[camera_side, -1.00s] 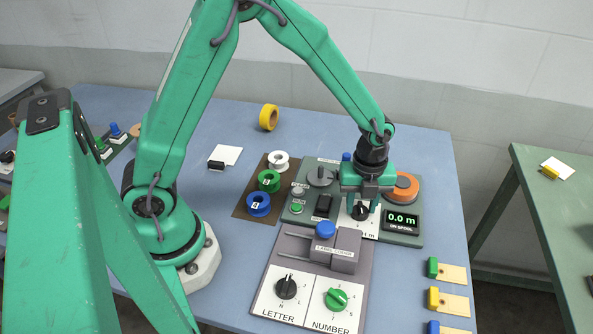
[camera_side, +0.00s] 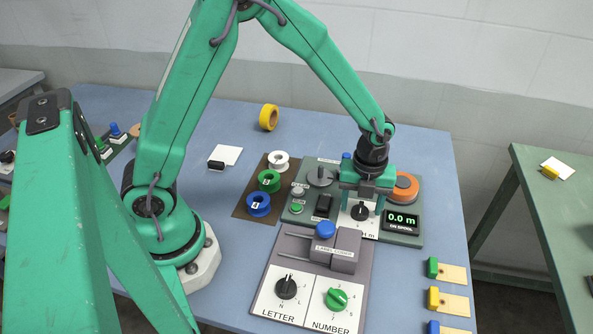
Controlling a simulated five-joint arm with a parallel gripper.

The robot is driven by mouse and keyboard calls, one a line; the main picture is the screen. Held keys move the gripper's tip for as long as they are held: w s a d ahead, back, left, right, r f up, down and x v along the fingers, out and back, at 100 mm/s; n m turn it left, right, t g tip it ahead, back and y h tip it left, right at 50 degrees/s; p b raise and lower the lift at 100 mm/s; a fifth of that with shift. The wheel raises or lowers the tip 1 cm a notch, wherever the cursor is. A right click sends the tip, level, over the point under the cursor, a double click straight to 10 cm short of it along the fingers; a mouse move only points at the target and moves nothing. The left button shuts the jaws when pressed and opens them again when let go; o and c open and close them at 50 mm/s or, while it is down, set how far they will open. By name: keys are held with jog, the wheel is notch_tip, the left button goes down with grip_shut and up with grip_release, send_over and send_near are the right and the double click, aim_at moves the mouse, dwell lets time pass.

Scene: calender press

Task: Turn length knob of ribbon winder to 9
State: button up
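The ribbon winder (camera_side: 408,240) is a grey-green panel at the back right of the table. Its black length knob (camera_side: 361,211) sits on a white dial plate marked in m. The dial's numbers are too small or hidden to read. My gripper (camera_side: 361,208) is over the knob, pointing down, with its two fingers apart, one on each side of the knob. The fingers appear clear of the knob. The winder's display (camera_side: 402,219) reads 0.0 m. An orange spool (camera_side: 406,187) sits behind the display.
The label coder (camera_side: 377,262) stands in front, with a blue-topped lever (camera_side: 325,229), a black letter knob (camera_side: 286,287) and a green number knob (camera_side: 336,299). White, green (camera_side: 269,180) and blue spools stand left of the winder. Coloured tags lie at the right edge.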

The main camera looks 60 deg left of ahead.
aim_at(361, 206)
dwell(0.3)
jog(key=shift+r, duration=3.9)
jog(key=shift+r, duration=0.1)
